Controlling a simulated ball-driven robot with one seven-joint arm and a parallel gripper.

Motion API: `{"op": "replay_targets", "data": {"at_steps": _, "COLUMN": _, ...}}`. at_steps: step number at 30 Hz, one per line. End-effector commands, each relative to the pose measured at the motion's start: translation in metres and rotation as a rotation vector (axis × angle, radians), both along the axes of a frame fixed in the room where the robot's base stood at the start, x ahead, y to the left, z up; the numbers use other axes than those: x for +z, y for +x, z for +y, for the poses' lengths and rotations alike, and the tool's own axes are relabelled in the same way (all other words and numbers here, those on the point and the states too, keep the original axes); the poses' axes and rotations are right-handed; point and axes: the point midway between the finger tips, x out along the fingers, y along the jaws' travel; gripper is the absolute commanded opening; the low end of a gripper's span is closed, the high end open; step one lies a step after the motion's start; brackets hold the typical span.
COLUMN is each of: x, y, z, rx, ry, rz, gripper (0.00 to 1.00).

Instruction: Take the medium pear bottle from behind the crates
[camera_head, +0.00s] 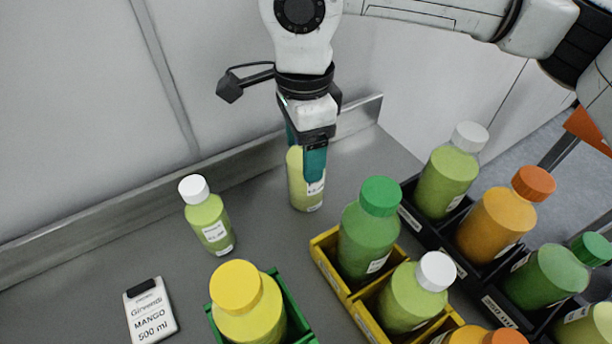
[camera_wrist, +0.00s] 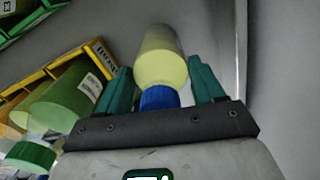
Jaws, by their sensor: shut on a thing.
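A pale yellow-green bottle (camera_head: 297,188) is behind the yellow crate, near the back ledge. Its label is partly covered and I cannot read it. My gripper (camera_head: 314,172) comes down over it with teal fingers and is shut on it. In the wrist view the bottle (camera_wrist: 160,58) sits upright between the fingers (camera_wrist: 163,88) and shows a blue cap (camera_wrist: 159,98). I cannot tell whether its base touches the counter. A smaller light green bottle with a white cap (camera_head: 208,218) stands apart to the left; its label is too small to read.
A yellow crate (camera_head: 327,262) with green bottles is in front, right of centre. A green crate (camera_head: 291,312) holds a yellow-capped bottle. Black crates (camera_head: 408,213) with several bottles are at right. A mango 500 ml card (camera_head: 150,312) lies front left. Counter between is bare.

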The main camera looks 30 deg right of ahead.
Motion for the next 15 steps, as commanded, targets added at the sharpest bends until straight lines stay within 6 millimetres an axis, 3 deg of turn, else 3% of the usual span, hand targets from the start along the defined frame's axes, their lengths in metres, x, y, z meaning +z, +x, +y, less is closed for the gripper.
{"op": "replay_targets", "data": {"at_steps": 12, "x": 0.0000, "y": -0.0002, "z": -0.0001, "rx": 0.000, "ry": 0.000, "rz": 0.001, "gripper": 0.00}}
{"op": "replay_targets", "data": {"at_steps": 15, "x": 0.0006, "y": -0.0001, "z": 0.0000, "rx": 0.000, "ry": 0.000, "rz": 0.000, "gripper": 0.00}}
